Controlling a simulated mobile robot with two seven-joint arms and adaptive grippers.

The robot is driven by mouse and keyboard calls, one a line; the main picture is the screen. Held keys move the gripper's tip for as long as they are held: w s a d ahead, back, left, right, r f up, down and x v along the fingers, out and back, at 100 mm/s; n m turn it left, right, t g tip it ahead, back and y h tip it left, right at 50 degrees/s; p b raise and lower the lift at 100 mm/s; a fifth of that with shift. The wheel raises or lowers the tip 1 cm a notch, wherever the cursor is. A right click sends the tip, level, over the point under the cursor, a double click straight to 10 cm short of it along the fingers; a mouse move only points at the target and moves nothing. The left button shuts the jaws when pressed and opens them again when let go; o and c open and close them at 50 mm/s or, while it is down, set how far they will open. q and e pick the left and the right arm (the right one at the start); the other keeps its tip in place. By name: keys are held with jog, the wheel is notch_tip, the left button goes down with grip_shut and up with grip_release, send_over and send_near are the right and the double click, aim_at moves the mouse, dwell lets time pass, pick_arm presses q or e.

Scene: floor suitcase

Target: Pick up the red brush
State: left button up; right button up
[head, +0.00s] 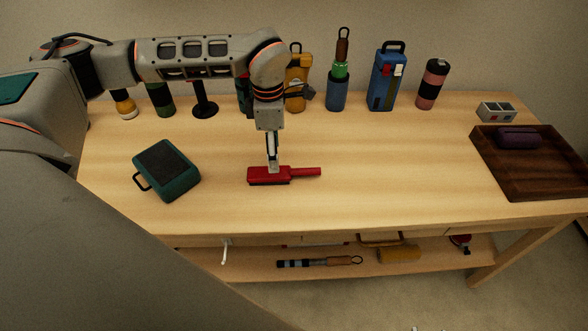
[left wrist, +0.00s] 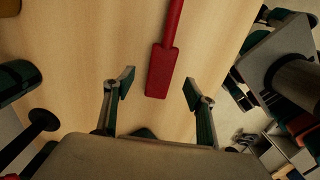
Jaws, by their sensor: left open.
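The red brush (head: 268,175) lies on the wooden table, its handle pointing right in the head view. My left gripper (head: 273,165) is pointing down directly over the brush's wide head. In the left wrist view the red brush (left wrist: 160,70) runs between the two spread fingers of my left gripper (left wrist: 158,88), which is open. The fingers are on either side of the wide part, and no contact shows. How high the fingertips are above the table is hard to tell. My right gripper is not in view.
A teal box (head: 182,180) with a handle lies left of the brush. Bottles and a blue container (head: 387,80) line the back edge. A dark wooden tray (head: 535,185) holding a purple item is at right. The table (head: 400,160) is clear right of the brush.

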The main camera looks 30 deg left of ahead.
aim_at(286, 174)
pick_arm(q)
jog(key=shift+w+a+f, duration=0.1)
jog(key=shift+a+f, duration=0.1)
jog(key=shift+f, duration=0.95)
jog(key=shift+s+d+f, duration=0.15)
jog(key=shift+f, duration=1.2)
jog(key=shift+s+d+f, duration=0.1)
jog(key=shift+d+f, duration=0.05)
jog(key=shift+f, duration=1.2)
jog(key=c, duration=1.3)
